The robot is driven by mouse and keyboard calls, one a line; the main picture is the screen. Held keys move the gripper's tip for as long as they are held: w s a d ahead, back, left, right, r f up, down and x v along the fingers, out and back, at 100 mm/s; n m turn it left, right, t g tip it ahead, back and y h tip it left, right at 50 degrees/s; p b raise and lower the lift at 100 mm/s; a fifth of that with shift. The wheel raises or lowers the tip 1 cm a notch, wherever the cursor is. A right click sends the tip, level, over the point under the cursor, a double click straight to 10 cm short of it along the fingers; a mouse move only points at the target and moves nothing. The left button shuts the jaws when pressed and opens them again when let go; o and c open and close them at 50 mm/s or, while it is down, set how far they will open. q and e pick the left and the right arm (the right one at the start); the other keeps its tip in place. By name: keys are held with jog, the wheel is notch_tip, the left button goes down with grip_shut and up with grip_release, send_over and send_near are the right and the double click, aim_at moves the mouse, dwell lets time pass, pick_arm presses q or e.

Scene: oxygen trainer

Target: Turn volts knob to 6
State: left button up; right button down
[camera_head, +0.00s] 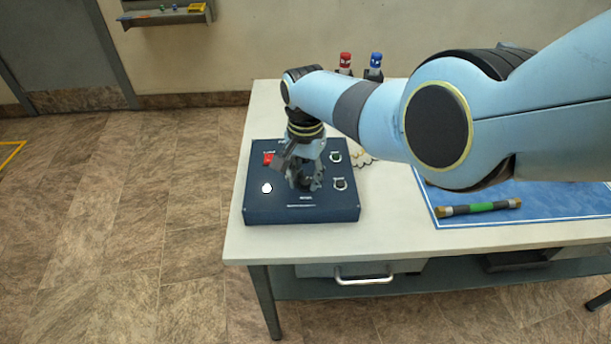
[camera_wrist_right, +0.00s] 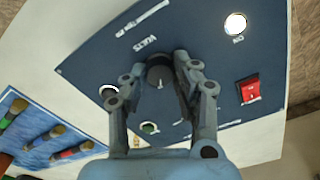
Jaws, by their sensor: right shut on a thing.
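The dark blue trainer box (camera_head: 262,205) sits on the left part of the white table. The volts knob (camera_wrist_right: 160,73) is a dark round knob with a light pointer mark, beside the "VOLTS" label in the right wrist view. My right gripper (camera_wrist_right: 166,76) reaches down over the box and is shut on the volts knob, one finger on each side. In the head view my right gripper (camera_head: 305,182) hides most of the knob. The numbers around the knob cannot be read. My left gripper is not in view.
The box also carries a red switch (camera_wrist_right: 250,90), a lit white "ON" lamp (camera_wrist_right: 235,23) and sockets at the right (camera_head: 339,184). A blue mat (camera_head: 540,196) with a green-banded tube (camera_head: 480,208) lies right. Red (camera_head: 345,60) and blue (camera_head: 376,61) capped items stand behind.

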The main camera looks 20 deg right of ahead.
jog(key=n, duration=0.5)
jog(key=shift+n+p, duration=0.3)
jog(key=n, duration=0.6)
jog(key=shift+n, duration=0.3)
jog(key=n, duration=0.6)
jog(key=shift+p, duration=0.3)
jog(key=n, duration=0.5)
jog(key=shift+n, duration=0.4)
